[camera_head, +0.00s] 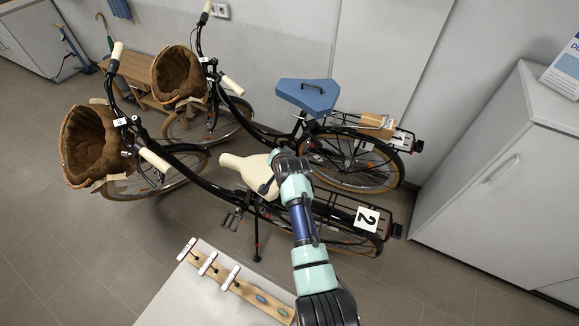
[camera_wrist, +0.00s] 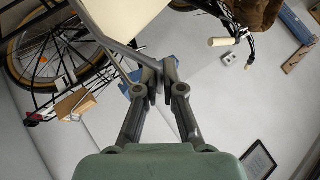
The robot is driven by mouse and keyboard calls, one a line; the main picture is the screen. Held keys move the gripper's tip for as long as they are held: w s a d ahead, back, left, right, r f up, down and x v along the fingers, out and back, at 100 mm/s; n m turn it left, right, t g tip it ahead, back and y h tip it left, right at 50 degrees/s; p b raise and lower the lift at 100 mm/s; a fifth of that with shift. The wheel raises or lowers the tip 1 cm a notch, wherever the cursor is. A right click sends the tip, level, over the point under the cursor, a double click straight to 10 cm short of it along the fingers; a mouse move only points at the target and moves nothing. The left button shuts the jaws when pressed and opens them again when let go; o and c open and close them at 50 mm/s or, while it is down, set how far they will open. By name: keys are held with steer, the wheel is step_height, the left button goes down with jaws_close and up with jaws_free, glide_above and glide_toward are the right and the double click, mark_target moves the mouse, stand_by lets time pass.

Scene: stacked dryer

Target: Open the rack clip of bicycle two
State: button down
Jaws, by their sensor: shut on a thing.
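Bicycle two is the nearer bicycle, with a white "2" plate (camera_head: 367,219) on its rear rack (camera_head: 338,213) and a cream saddle (camera_head: 239,169). My gripper (camera_head: 268,187) is at the rear of this saddle in the head view, and my arm hides part of the rack behind it. In the wrist view my gripper (camera_wrist: 162,74) is shut on the end of a thin grey metal bar (camera_wrist: 112,42), which looks like the rack clip. The bar slants up to the left beside a cream surface. In the head view I cannot make out the clip.
Bicycle one stands behind, with a blue saddle (camera_head: 307,96) and a wooden block (camera_head: 377,125) on its rack. A grey cabinet (camera_head: 505,190) is at the right. A white table (camera_head: 205,297) with a row of hooks (camera_head: 230,278) is in front.

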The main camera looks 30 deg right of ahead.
steer(key=shift+w+a+f, duration=0.15)
steer(key=shift+w+a, duration=0.2)
steer(key=shift+w, duration=0.2)
steer(key=c, duration=1.6)
jaws_free()
steer(key=shift+o, duration=0.2)
steer(key=v, duration=1.2)
steer(key=shift+w+a, duration=0.1)
